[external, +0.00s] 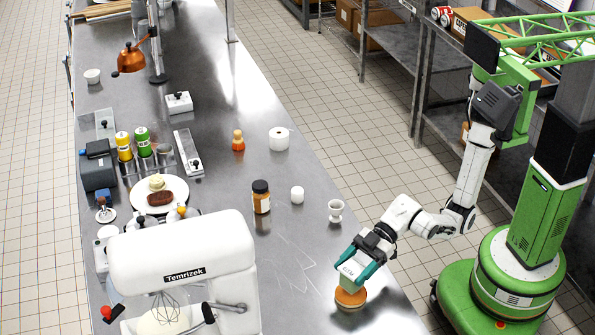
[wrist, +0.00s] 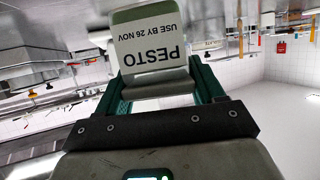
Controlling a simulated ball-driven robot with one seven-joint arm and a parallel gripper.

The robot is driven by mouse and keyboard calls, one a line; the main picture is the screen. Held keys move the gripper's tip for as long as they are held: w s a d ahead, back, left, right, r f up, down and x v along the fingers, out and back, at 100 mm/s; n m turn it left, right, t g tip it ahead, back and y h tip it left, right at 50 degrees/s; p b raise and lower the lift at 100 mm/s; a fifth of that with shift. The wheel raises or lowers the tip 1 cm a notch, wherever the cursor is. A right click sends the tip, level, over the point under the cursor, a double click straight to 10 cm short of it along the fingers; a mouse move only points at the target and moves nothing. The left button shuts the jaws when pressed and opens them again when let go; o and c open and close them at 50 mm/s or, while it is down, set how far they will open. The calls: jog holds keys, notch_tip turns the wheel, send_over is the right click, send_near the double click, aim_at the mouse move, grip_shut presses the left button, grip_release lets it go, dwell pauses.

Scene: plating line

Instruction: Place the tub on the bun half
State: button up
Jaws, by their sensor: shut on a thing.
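My gripper (external: 361,267) has green fingers and is shut on a pale tub at the near right edge of the steel counter. In the wrist view the tub (wrist: 155,42) fills the space between the fingers, and its white label reads PESTO, USE BY 26 NOV, upside down. In the external view the tub (external: 349,279) is directly over the round orange-brown bun half (external: 350,298), which sits on the counter. The tub's bottom seems to meet the bun's top, but I cannot tell whether they touch. The bun half is not visible in the wrist view.
A small white cup (external: 335,211) stands behind my gripper. A brown jar (external: 261,197) and white cylinders stand further left. A large white mixer (external: 183,262) fills the near left. The counter (external: 300,262) between mixer and bun is bare.

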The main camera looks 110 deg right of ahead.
jog(key=shift+f, duration=0.85)
jog(key=shift+f, duration=0.1)
jog(key=o, duration=1.2)
jog(key=shift+c, duration=0.2)
jog(key=shift+s, duration=0.15)
jog(key=v, duration=1.2)
